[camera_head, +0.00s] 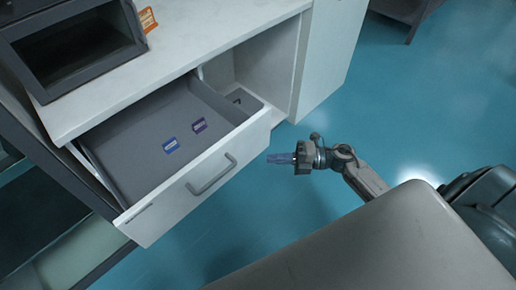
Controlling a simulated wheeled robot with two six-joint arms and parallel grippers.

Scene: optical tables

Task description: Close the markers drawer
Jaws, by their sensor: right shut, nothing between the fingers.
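The markers drawer (155,218) is a white-fronted drawer with a grey inside, pulled well out of the white cabinet. Its grey bar handle (212,176) is on the front face. A blue item (171,145) and a purple item (199,126) lie on its floor. My right gripper (270,158) is shut and empty. It points left, in front of the drawer near the right end of its front. In the picture there is a small gap between the fingertips and the drawer front. My left gripper is not in view.
A dark open box (85,75) and an orange item (148,20) stand on the white countertop (215,30). An open cabinet compartment (265,60) is right of the drawer. The blue floor (310,215) around my right gripper is clear.

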